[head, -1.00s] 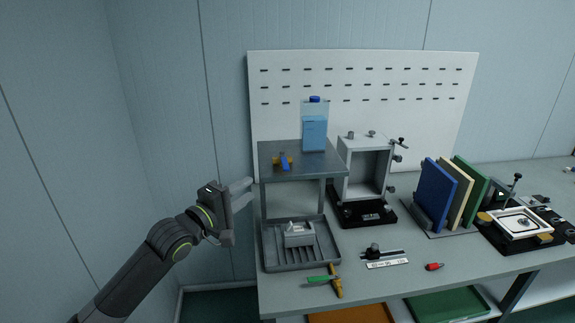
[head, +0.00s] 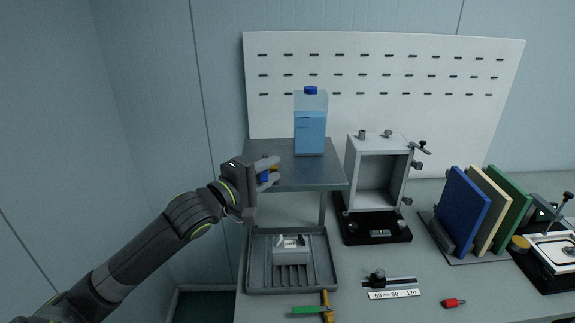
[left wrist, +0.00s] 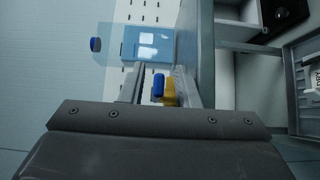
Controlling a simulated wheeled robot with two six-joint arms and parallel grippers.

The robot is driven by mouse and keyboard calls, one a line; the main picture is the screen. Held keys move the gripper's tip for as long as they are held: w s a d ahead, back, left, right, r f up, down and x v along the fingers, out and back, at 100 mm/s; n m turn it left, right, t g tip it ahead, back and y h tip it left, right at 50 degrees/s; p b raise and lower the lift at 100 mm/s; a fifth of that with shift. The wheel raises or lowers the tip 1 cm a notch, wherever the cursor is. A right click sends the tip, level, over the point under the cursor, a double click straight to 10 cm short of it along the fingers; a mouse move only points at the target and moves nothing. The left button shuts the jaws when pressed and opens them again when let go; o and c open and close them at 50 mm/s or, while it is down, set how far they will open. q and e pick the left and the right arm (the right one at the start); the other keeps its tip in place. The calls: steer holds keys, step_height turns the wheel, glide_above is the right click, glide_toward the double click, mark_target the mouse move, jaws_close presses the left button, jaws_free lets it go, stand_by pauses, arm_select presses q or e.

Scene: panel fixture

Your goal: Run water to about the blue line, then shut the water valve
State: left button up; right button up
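A clear water container (head: 310,132) with blue water and a blue cap stands upright on the raised grey shelf (head: 292,177); it also shows in the left wrist view (left wrist: 150,45). The water valve, with a blue handle (left wrist: 158,86) and a yellow body (left wrist: 169,93), is at the shelf's left front. My left gripper (head: 269,172) is open at the valve, with the handle between its fingers, nearer the right finger in the left wrist view. Contact is not clear. My right gripper is out of view.
Below the shelf is a grey tray (head: 252,278) holding a pale grey block-like piece (head: 291,249). A white box fixture (head: 379,180) stands right of the shelf. Upright coloured panels (head: 465,211) stand farther right. A green-handled tool (head: 310,310) lies at the front.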

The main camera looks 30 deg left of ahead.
arm_select(q)
steer(key=shift+w+d, duration=0.15)
steer(key=shift+w, duration=0.25)
steer(key=shift+s+r, duration=0.15)
steer(key=shift+s, duration=0.05)
jaws_close()
